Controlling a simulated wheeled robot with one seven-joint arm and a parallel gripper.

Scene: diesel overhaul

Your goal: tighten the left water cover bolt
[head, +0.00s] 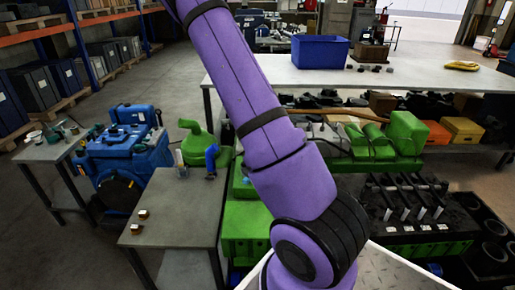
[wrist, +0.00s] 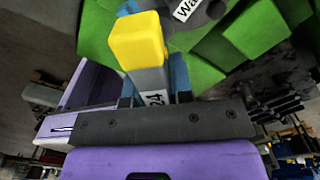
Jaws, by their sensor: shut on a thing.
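In the wrist view my gripper (wrist: 153,84) is shut on a grey tool with a yellow block-shaped end (wrist: 138,40). The tool's grey part carries a label that seems to read "24". Beyond it is a large green engine body (wrist: 255,32). A white label starting "Wa" (wrist: 187,8) sits by a dark grey rounded part at the top edge, right of the yellow end. I cannot make out the left water cover bolt, or whether the tool touches anything. In the head view my arm hides part of the green engine (head: 245,218), and my gripper does not show.
A grey table (head: 185,208) stands left of my arm with a blue part (head: 212,158) and small pieces on it. A blue engine (head: 125,150) is further left. A long white table (head: 420,82) with a blue bin (head: 320,52) crosses behind. Open floor lies at back left.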

